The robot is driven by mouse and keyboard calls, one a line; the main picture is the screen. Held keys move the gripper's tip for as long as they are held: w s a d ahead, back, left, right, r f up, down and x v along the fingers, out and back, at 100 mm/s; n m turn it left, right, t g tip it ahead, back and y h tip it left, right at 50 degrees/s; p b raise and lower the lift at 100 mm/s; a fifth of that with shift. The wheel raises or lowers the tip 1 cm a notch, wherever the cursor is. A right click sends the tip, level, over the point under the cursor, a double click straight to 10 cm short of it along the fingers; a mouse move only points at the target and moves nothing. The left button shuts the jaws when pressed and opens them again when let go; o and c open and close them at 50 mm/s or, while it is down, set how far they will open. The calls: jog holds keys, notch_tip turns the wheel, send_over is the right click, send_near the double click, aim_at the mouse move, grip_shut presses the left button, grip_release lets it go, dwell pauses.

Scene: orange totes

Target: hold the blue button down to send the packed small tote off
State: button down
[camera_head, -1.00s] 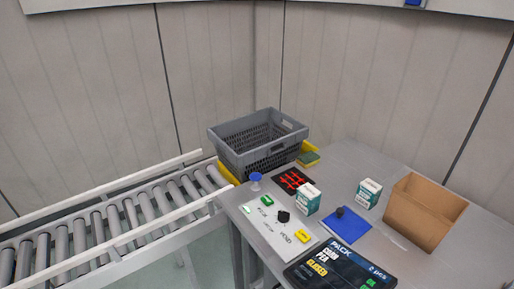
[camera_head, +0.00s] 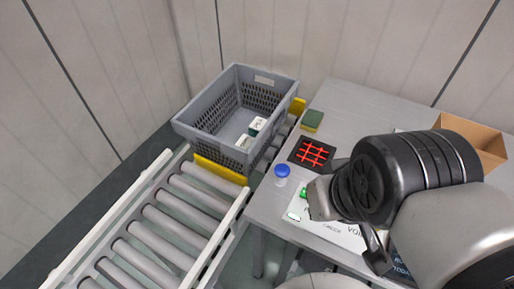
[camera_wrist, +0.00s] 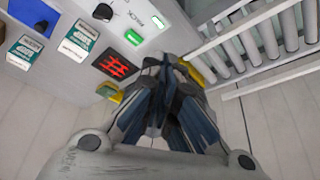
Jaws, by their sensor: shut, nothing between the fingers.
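The blue button (camera_head: 282,171) stands on a pale base at the table's left edge, beside the conveyor. The grey tote (camera_head: 222,142) sits at the conveyor's end, with white-and-green boxes (camera_head: 257,125) inside. My gripper (camera_wrist: 174,66) is shut and empty in the wrist view, above the table's conveyor side. The blue button does not show in the wrist view. Whether my gripper touches it cannot be seen.
A red-and-black grid pad (camera_head: 312,153) and a green-and-yellow sponge (camera_head: 312,120) lie near the button. Two boxes stand on the table in the wrist view (camera_wrist: 78,40). A cardboard box (camera_head: 470,140) is at the right. Rollers (camera_head: 165,222) before the tote are clear.

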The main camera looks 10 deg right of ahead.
jog(key=w+r+m+g+p, duration=0.1)
jog(key=w+r+m+p, duration=0.2)
jog(key=w+m, duration=0.15)
jog(key=m+g+p, duration=0.4)
jog(key=m+p, duration=0.5)
jog(key=m, duration=1.2)
send_over(286, 171)
notch_tip(286, 171, down, 6)
jog(key=shift+r, duration=0.2)
notch_tip(286, 171, down, 14)
jog(key=b, duration=0.4)
